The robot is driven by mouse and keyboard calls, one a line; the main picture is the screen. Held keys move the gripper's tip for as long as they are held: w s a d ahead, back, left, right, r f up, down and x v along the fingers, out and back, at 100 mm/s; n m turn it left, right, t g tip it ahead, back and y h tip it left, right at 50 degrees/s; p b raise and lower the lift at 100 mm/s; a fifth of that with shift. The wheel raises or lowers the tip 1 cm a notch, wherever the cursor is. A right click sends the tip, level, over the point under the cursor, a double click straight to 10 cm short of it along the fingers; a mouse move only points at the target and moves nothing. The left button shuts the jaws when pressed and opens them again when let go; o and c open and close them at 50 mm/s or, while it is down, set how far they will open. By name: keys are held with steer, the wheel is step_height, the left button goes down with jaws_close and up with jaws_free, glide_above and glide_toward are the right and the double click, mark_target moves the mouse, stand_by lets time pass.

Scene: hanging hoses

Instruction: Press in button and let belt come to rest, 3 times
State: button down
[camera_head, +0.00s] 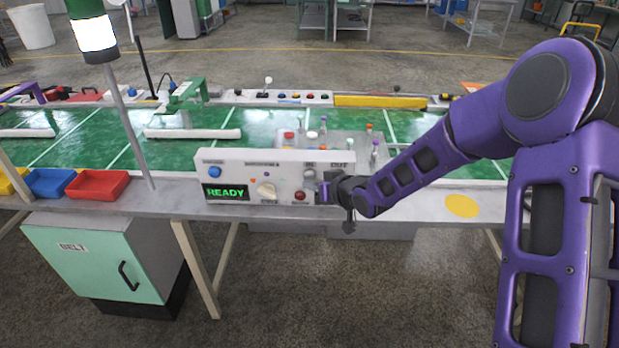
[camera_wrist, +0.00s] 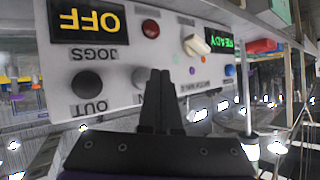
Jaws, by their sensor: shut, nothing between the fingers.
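The white control box (camera_head: 280,176) stands at the front of the table, with a green READY display (camera_head: 226,192). In the wrist view, where the lettering is upside down, the panel has a black button (camera_wrist: 87,83) by the word OUT, a pale grey button (camera_wrist: 142,77), a red button (camera_wrist: 150,26) and an orange OFF display (camera_wrist: 87,19). My gripper (camera_head: 323,192) is shut and empty at the right part of the panel. In the wrist view its fingertips (camera_wrist: 160,72) appear just right of the grey button; contact cannot be told. The green belt (camera_head: 80,135) lies behind the box.
A white knob (camera_head: 266,190) and blue button (camera_head: 214,172) are on the panel's left. A lamp post (camera_head: 128,120) and red bin (camera_head: 97,185) stand left of the box. A yellow disc (camera_head: 461,206) marks the table at right. Small bottles (camera_head: 374,148) stand behind the box.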

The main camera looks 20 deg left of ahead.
steer(key=shift+w, duration=0.4)
steer(key=shift+w+a, duration=0.2)
steer(key=shift+w, duration=0.3)
stand_by(0.6)
steer(key=shift+s, duration=0.1)
steer(key=shift+s+d, duration=0.25)
steer(key=shift+s, duration=0.6)
steer(key=s, duration=0.2)
steer(key=s+d+b, duration=0.1)
steer(key=s, duration=0.1)
steer(key=shift+s+d, duration=0.1)
steer(key=shift+s, duration=0.3)
stand_by(4.0)
